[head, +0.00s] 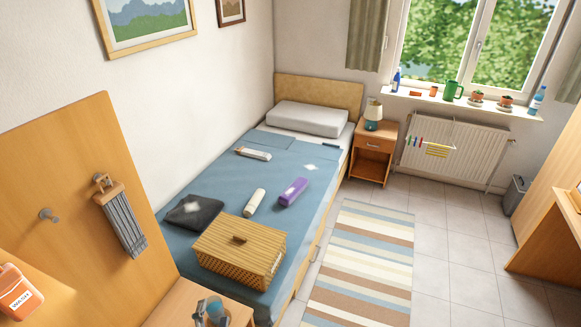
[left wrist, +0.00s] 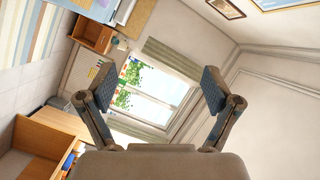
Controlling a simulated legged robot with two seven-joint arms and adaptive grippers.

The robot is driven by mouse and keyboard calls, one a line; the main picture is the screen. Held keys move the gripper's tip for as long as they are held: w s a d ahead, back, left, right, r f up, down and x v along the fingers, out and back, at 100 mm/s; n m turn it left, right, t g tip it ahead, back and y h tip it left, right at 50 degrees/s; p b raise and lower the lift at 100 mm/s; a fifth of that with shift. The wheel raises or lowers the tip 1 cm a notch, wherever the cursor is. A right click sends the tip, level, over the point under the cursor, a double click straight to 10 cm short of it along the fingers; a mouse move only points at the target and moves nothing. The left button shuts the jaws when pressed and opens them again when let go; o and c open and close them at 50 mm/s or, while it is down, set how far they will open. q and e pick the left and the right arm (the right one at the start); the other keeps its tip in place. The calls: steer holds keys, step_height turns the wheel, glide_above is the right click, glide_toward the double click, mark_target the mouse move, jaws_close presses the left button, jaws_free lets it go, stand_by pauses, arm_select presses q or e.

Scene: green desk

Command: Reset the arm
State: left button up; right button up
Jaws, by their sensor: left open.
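My left gripper (head: 210,310) shows only in small part at the bottom edge of the head view, in front of a wooden surface. In the left wrist view my left gripper (left wrist: 157,85) has its two fingers spread wide apart, with blue pads and nothing between them. Beyond the fingers, that tilted view shows the window (left wrist: 155,95), walls and furniture at a distance. My right gripper is in neither view.
A bed (head: 222,170) holds a wicker basket (head: 240,250), a dark folded cloth (head: 193,211), a purple item (head: 293,191) and pale items. A wooden panel (head: 75,170) stands at left. A striped rug (head: 362,265) lies on open floor. A nightstand (head: 372,150) stands beside the bed.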

arm_select(q)
steer(key=s+a+f+n+g+y, duration=0.1)
steer(key=s+a+f+n+g, duration=0.2)
steer(key=s+f+n+g, duration=0.7)
steer(key=s+d+f+g+h, duration=0.1)
steer(key=s+f+g, duration=0.1)
steer(key=s+f, duration=0.3)
steer(key=s+d+f+g+h, duration=0.15)
steer(key=s+f, duration=0.25)
steer(key=s, duration=0.4)
steer(key=s+f+g, duration=0.1)
steer(key=s+f, duration=0.1)
steer(key=f, duration=1.3)
steer(key=s+f+g, duration=0.1)
steer(key=s+f, duration=0.2)
steer(key=f, duration=1.2)
steer(key=shift+y, duration=0.45)
